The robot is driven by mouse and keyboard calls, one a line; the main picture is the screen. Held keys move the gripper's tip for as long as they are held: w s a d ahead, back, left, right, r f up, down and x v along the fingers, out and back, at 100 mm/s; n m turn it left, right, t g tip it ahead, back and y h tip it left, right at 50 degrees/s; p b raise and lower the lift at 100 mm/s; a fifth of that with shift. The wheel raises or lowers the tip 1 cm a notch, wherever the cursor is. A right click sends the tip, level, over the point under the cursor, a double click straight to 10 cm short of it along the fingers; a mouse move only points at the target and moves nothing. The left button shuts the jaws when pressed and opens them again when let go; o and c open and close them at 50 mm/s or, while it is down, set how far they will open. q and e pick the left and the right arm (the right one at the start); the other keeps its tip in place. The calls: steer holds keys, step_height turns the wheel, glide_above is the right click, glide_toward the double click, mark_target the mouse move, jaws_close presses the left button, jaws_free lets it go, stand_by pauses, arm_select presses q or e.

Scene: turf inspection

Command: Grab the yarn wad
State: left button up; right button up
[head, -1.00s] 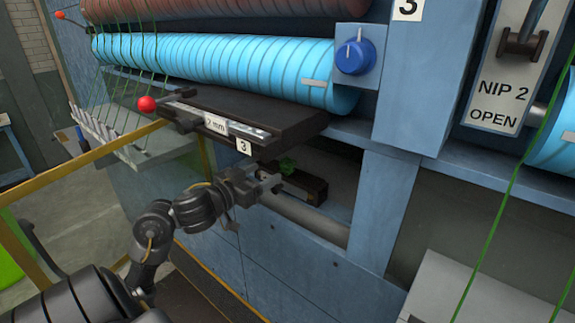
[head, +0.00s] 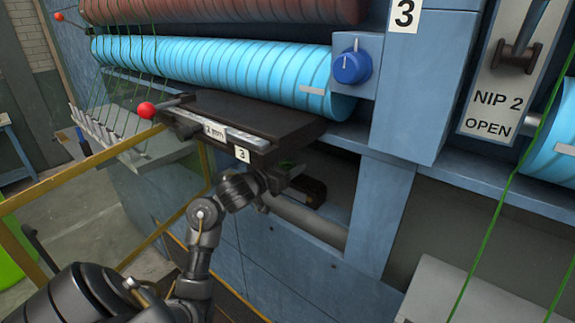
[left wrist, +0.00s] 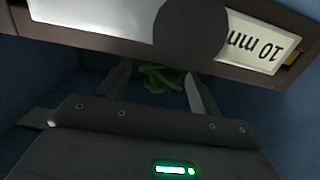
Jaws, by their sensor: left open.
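The yarn wad (head: 287,166) is a small green tangle in the dark gap under the black plate, mostly hidden in the head view by my left gripper and the plate's edge. It also shows in the left wrist view (left wrist: 160,76), lying between and a little beyond the fingertips. My left gripper (head: 282,181) is open and reaches into the gap at the wad. In the left wrist view its two fingers (left wrist: 158,92) stand apart on either side of the wad; I cannot tell whether they touch it. My right gripper is not in view.
The black plate (head: 290,125) with a mm label overhangs my left gripper closely. A red ball knob (head: 146,110) sticks out at its left. A grey bar (head: 305,222) runs below the gap. Blue rollers (head: 220,70) lie above, and a yellow rail (head: 85,166) stands at left.

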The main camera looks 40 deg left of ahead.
arm_select(q)
steer(key=shift+w, duration=0.25)
steer(key=shift+s, duration=0.25)
steer(key=shift+c, duration=0.7)
steer(key=shift+w, duration=0.1)
steer(key=c, duration=0.9)
steer(key=shift+c, duration=0.2)
